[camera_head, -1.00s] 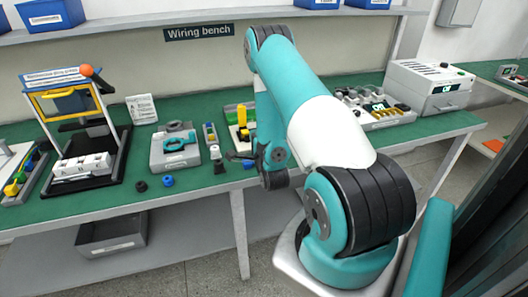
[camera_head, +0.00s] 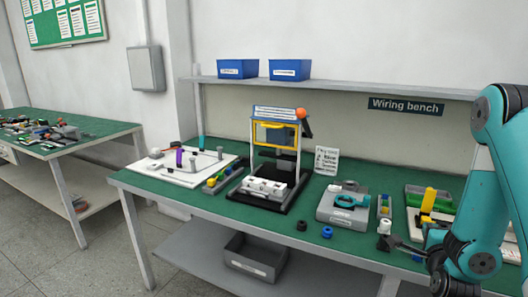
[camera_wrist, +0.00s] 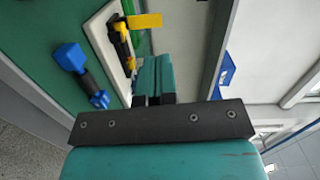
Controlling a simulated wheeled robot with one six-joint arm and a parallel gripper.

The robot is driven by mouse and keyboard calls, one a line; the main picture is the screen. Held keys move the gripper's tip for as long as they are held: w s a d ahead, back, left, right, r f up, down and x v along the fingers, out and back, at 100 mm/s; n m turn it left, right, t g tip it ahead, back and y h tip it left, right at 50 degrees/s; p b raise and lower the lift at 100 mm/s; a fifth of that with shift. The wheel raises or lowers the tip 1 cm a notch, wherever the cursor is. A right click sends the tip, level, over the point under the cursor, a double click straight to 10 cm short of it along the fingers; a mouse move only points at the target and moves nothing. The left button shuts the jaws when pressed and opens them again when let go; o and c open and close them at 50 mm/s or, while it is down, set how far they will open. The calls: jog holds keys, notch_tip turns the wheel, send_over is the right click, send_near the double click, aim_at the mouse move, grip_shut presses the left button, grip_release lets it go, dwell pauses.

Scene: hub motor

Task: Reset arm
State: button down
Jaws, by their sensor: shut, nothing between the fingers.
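My arm (camera_head: 500,190) is folded at the right edge of the head view, over the right part of the wiring bench (camera_head: 225,203). In the wrist view my gripper (camera_wrist: 153,72) has its two teal fingers together, with nothing between them. A tray with a yellow block (camera_wrist: 146,20) lies near the fingertips in that picture. A blue-and-black piece (camera_wrist: 72,58) lies to the left on the green top. I cannot tell the gap between the fingers and the bench.
A fixture with a yellow frame (camera_head: 276,135) stands mid-bench. Blue bins (camera_head: 238,68) stand on the shelf. Another table (camera_head: 65,145) is at left, with open floor between.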

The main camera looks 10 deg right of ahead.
jog(key=w+a+r+n+g+y, duration=0.1)
jog(key=w+a+r+n+y, duration=0.3)
jog(key=a, duration=0.4)
jog(key=s+a+r+n+g+y, duration=0.2)
jog(key=a+n+g+y, duration=0.15)
jog(key=a+n, duration=0.4)
jog(key=s+a+r+n+g+y, duration=0.15)
jog(key=a+n+y, duration=0.3)
jog(key=a, duration=0.65)
jog(key=s+a+r+n+g, duration=0.2)
jog(key=s+a+n+g, duration=0.1)
jog(key=s, duration=0.4)
jog(key=s+a+r+n+g, duration=0.3)
jog(key=s+n, duration=0.3)
jog(key=s, duration=0.1)
jog(key=s+a+r+n+g+y, duration=0.1)
jog(key=s+a+r+n+g, duration=0.2)
jog(key=s+n, duration=0.2)
jog(key=shift+s+p, duration=0.4)
jog(key=shift+s, duration=0.8)
